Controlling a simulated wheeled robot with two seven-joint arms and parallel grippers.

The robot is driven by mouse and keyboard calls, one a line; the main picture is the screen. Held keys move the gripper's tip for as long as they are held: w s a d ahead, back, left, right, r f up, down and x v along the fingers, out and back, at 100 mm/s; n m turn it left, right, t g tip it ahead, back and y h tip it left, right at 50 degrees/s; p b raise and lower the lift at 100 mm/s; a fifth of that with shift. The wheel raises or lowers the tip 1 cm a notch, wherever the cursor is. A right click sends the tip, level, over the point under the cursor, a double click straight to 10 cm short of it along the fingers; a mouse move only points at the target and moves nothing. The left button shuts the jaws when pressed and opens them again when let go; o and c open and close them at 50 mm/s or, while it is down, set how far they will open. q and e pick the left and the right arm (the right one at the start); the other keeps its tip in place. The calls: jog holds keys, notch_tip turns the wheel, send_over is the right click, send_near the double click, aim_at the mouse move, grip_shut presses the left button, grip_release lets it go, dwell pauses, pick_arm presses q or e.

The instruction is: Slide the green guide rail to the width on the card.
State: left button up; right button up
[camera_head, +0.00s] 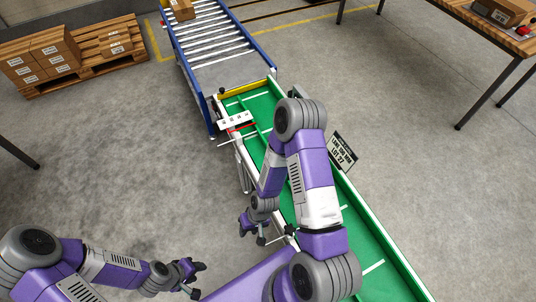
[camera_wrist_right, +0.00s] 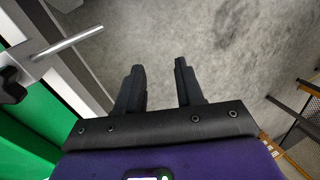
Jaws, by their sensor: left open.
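The green guide rail (camera_head: 263,125) appears as a thin strip along the left part of the green conveyor belt; my right arm hides much of it. A white scale plate (camera_head: 236,118) with a red mark is at the conveyor's far left side. The card (camera_head: 342,152) stands at the right edge, its small print hard to read. My right gripper (camera_head: 256,236) is beside the conveyor's left edge; its wrist view shows fingers (camera_wrist_right: 160,85) apart with nothing between them. A metal rod with a black knob (camera_wrist_right: 12,85) is left of them. My left gripper (camera_head: 194,280) is open and empty over the floor.
A blue-framed roller conveyor (camera_head: 215,45) with a carton (camera_head: 182,10) joins the belt's far end. Cartons on a pallet (camera_head: 90,65) are at the far left. A wooden table (camera_head: 505,38) is at the upper right. The floor left of the conveyor is clear.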

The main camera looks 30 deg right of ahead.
jog(key=w+d+r+h+p, duration=0.1)
jog(key=w+d+r, duration=0.3)
jog(key=d, duration=0.5)
jog(key=w+d+r+n, duration=0.1)
jog(key=w+d+r, duration=0.1)
jog(key=w+d, duration=0.6)
jog(key=w+d+r+h+p, duration=0.1)
jog(key=w+d+r, duration=0.25)
jog(key=d, duration=0.75)
notch_tip(320, 180, down, 8)
jog(key=w+a+b, duration=0.1)
jog(key=shift+a, duration=0.25)
jog(key=shift+r, duration=0.1)
jog(key=shift+c, duration=0.2)
grip_shut()
jog(key=shift+b, duration=0.3)
